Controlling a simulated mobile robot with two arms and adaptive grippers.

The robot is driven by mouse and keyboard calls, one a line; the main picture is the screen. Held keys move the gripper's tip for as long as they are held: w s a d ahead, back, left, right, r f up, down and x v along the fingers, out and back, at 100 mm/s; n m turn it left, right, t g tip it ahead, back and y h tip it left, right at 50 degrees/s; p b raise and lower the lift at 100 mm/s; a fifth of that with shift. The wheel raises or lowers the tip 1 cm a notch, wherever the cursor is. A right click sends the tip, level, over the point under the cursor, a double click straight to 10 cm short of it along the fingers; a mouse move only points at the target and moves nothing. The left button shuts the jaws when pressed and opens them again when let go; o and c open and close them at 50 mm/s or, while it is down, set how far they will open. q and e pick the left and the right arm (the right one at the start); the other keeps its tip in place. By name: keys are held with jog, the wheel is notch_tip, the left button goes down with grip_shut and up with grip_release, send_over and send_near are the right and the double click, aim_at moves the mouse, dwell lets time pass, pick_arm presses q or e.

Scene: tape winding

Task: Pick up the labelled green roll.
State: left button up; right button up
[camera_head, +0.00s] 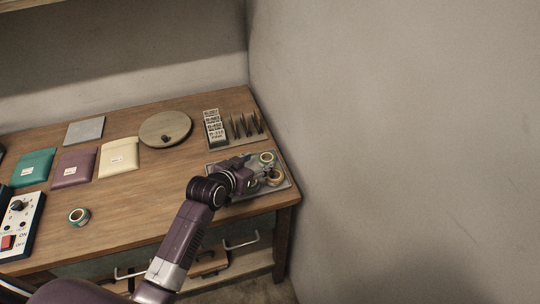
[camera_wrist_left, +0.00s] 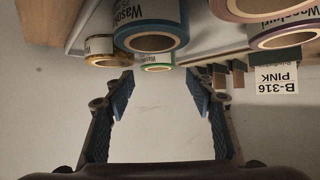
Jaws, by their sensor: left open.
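A roll with a green rim and a printed label (camera_wrist_left: 157,66) shows in the left wrist view, upper middle, beyond and between my left gripper's fingers. A larger blue-rimmed roll (camera_wrist_left: 150,40) partly covers it. My left gripper (camera_wrist_left: 160,88) is open, with nothing between its fingers. In the head view, my left gripper (camera_head: 251,181) is over the grey tray (camera_head: 232,198) at the table's right end, beside a greenish roll (camera_head: 267,158) and a brownish roll (camera_head: 273,177). It hides part of the tray. My right gripper is not in view.
A yellow-rimmed roll (camera_wrist_left: 107,58) and a purple-rimmed roll (camera_wrist_left: 285,38) are near the green one. A spiked rack with label cards (camera_head: 213,126) stands behind the tray. Another roll (camera_head: 78,216) lies at the table's front left. A wall borders the right side.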

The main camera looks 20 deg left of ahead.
aim_at(270, 157)
pick_arm(q)
jog(key=shift+r, duration=0.1)
jog(key=shift+w+d+p, duration=0.1)
jog(key=shift+w+p, duration=0.2)
jog(key=x, duration=0.3)
jog(key=shift+w+d+f+p, duration=0.15)
jog(key=shift+f+p, duration=0.15)
jog(key=shift+f, duration=0.05)
jog(key=shift+w+d+f, duration=0.1)
jog(key=shift+w+f, duration=0.15)
jog(key=shift+w, duration=0.05)
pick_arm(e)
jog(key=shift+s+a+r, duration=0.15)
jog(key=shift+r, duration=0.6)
pick_arm(q)
jog(key=shift+f, duration=0.15)
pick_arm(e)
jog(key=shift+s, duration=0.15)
